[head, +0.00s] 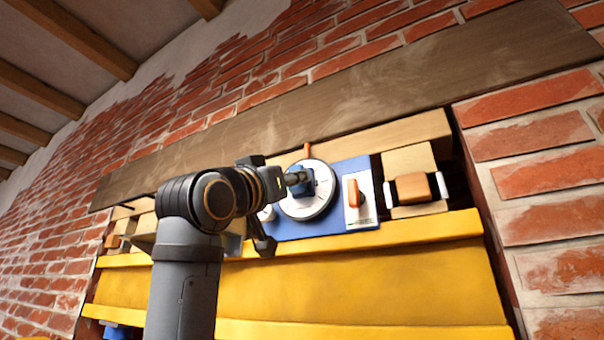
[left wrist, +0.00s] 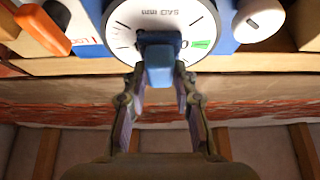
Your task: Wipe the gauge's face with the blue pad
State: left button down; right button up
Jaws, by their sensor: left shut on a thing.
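In the left wrist view the gauge's face (left wrist: 123,38) shows tick marks, lettering and a green mark. My left gripper (head: 291,179) is shut on the blue pad (head: 307,183), which is in front of the face. The pad (left wrist: 160,65) sits between the two fingers in the left wrist view and covers the middle of the face. Whether it touches the face cannot be told. My right gripper is not in view.
An orange-handled switch (head: 354,192) on a white plate is right of the gauge. A wooden block with an orange-brown piece (head: 413,187) is further right. A white knob (left wrist: 259,18) is beside the gauge. A yellow ledge (head: 420,229) runs below, a wooden beam (head: 370,85) above.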

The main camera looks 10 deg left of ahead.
pick_arm(q)
jog(key=a, duration=0.1)
jog(key=w+a, duration=0.1)
jog(key=a, duration=0.2)
jog(key=shift+w+a+f, duration=0.1)
jog(key=shift+w, duration=0.25)
jog(key=s, duration=0.2)
jog(key=s+a+b, duration=0.1)
jog(key=s+b, duration=0.1)
jog(key=s, duration=0.1)
jog(key=shift+s+a, duration=0.35)
dwell(0.3)
